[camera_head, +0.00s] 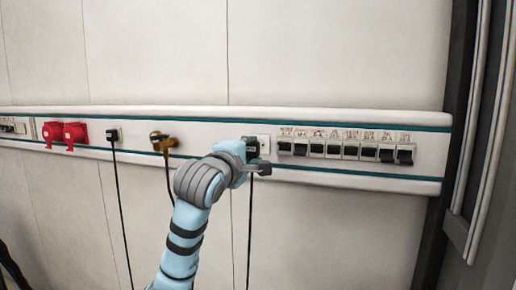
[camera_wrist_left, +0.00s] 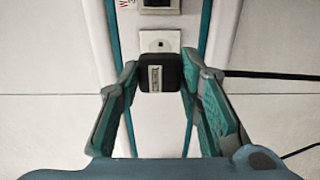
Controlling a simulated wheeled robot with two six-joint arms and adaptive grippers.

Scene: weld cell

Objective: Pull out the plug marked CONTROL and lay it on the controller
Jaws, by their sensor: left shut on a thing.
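A black plug (camera_wrist_left: 160,73) with a small pale label is between the fingertips of my left gripper (camera_wrist_left: 160,82), which is shut on it. The label's lettering is too small to read surely. In the head view this plug (camera_head: 249,144) is at the wall rail, with a black cable hanging straight down. A pale socket plate (camera_wrist_left: 160,42) shows beside it; I cannot tell whether the plug is seated or free. My left gripper (camera_head: 256,168) partly covers it in the head view. My right gripper is not in view, and I see no controller.
The white rail (camera_head: 350,116) carries a row of black breaker switches (camera_head: 344,150) right of the plug. To the left are a brass-coloured connector (camera_head: 162,141), another black plug (camera_head: 112,134) and two red sockets (camera_head: 62,133). Dark uprights stand at the right edge.

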